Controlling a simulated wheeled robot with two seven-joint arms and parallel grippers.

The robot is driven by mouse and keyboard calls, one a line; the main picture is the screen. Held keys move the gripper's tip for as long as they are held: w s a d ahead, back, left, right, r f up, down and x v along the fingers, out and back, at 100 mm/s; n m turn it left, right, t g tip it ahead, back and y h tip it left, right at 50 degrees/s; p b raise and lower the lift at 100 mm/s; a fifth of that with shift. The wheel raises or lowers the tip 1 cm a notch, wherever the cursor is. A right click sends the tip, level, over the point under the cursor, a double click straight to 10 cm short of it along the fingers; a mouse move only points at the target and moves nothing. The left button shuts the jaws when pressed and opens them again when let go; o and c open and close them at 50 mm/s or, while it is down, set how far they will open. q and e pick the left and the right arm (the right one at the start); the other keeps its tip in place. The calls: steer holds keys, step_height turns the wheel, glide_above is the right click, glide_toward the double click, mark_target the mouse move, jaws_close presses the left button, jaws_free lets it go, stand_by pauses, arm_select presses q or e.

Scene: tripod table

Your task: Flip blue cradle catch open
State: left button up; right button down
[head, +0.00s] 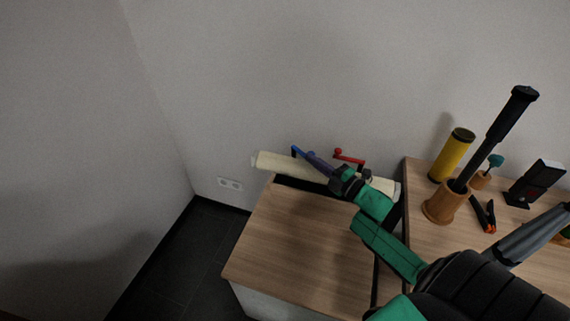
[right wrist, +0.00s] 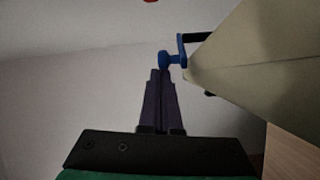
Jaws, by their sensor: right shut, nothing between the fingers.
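The blue catch (head: 296,151) stands by the left part of a long cream roll (head: 280,163) that lies in a dark cradle at the table's back edge. In the right wrist view the blue catch (right wrist: 181,47) has a round knob (right wrist: 165,60) just beyond my fingertips. My right gripper (head: 309,156) is shut and empty, reaching over the roll from the right; it also shows in the right wrist view (right wrist: 159,72). Its tips are close to the knob; I cannot tell if they touch. The gripper partly hides the catch in the head view. My left gripper is not in view.
A red catch (head: 347,158) stands right of my gripper along the roll. A yellow cylinder (head: 452,156), a wooden cup (head: 446,203) with a black-handled tool, a clamp (head: 485,215) and a black device (head: 535,184) stand at right. The left wooden top (head: 290,235) is bare.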

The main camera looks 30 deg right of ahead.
steer(key=shift+w+d, duration=0.1)
steer(key=shift+d, duration=0.6)
stand_by(0.3)
steer(key=p+v, duration=0.2)
steer(key=v, duration=0.3)
steer(key=shift+r, duration=0.15)
steer(key=p+v, duration=0.2)
steer(key=v, duration=0.7)
steer(key=shift+s+f, duration=0.2)
steer(key=shift+s, duration=0.15)
steer(key=shift+a, duration=0.1)
